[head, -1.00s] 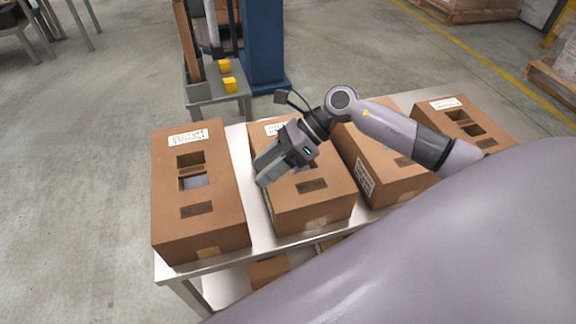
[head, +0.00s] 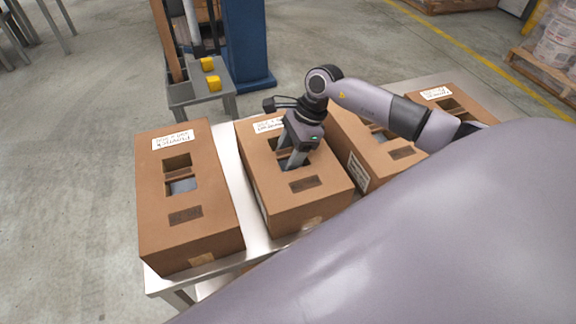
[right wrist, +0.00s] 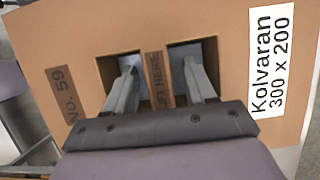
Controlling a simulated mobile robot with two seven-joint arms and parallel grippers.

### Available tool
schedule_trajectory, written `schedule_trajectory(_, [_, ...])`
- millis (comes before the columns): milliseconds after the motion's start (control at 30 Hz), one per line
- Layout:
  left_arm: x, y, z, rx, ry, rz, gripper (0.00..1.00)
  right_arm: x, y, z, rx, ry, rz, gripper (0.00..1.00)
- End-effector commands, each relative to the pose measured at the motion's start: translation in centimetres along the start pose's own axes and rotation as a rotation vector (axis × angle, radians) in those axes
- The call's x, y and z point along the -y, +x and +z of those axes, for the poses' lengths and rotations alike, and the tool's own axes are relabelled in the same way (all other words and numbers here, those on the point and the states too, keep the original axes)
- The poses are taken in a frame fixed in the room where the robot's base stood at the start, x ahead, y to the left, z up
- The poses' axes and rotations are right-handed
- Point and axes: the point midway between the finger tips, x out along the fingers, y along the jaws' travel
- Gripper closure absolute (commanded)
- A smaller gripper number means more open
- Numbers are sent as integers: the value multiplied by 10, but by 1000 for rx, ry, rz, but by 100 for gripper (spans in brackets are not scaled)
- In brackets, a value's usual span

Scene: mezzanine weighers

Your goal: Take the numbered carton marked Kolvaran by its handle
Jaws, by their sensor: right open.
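The brown carton marked Kolvaran (right wrist: 225,20) fills the right wrist view, with a white label (right wrist: 272,62) reading Kolvaran 300 x 200 and a No. 59 mark. Its handle is a strip marked LIFT HERE (right wrist: 154,92) between two square holes. In the head view this carton (head: 325,196) is second from the left on the table. My right gripper (head: 292,162) points down into its top. In the right wrist view its open fingers (right wrist: 160,68) reach into the holes, one on each side of the handle, with gaps to the strip. My left gripper is not in view.
Similar cartons stand on the metal table (head: 262,238): one at left (head: 211,222), one close at right (head: 352,150), another at far right (head: 468,100). A grey stand (head: 200,95) with yellow blocks is behind. Floor at left is clear.

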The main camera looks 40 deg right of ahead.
Motion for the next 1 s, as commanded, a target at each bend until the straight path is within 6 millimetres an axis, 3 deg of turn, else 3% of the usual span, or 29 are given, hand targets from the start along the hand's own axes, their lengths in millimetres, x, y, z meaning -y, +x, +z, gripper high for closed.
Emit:
schedule_trajectory(200, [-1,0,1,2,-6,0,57,0,1,0,0,0,-1,48])
schedule_trajectory(367, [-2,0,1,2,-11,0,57,0,1,0,0,0,-1,100])
schedule_trajectory(1000, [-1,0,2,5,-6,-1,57,0,0,0,1,0,-1,100])
